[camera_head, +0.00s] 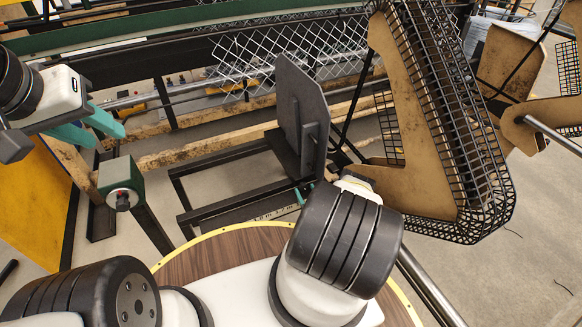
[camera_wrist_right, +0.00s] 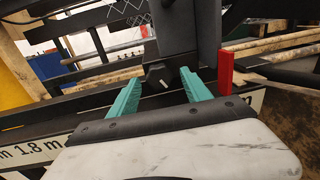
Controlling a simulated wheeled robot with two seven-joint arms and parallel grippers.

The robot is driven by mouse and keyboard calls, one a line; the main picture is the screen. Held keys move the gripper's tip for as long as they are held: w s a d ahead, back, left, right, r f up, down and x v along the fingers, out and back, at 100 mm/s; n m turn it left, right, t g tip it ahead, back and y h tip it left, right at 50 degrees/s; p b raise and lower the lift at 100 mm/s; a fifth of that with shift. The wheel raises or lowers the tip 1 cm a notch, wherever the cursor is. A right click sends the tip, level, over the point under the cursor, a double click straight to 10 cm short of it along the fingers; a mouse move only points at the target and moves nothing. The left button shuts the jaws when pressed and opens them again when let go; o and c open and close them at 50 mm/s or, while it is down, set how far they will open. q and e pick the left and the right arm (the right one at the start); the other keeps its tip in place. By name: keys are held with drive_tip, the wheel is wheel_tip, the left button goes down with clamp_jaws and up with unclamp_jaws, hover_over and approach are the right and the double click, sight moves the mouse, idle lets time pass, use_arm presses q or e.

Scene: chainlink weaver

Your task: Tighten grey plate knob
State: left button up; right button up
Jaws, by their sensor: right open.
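The grey plate (camera_head: 303,110) stands upright on a dark frame in the middle of the head view. Its lower part also shows in the wrist view (camera_wrist_right: 183,45). A small dark knob (camera_wrist_right: 159,76) with a pale stem sits below the plate in the wrist view. My right gripper (camera_wrist_right: 161,74) is open, with its teal fingers on either side of the knob. I cannot tell whether they touch it. In the head view my arm hides most of that gripper. My left gripper (camera_head: 108,137) is open and empty at the left, well away from the plate.
A black wire guard (camera_head: 450,120) around a brown panel stands close to my right arm. A red piece (camera_wrist_right: 225,72) rises beside the right finger. A measuring scale (camera_wrist_right: 35,150) runs along the rail.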

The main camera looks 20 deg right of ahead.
drive_tip(key=shift+w, duration=0.55)
drive_tip(key=shift+c, duration=0.3)
clamp_jaws()
drive_tip(key=shift+d+m, duration=0.1)
drive_tip(key=shift+m, duration=2)
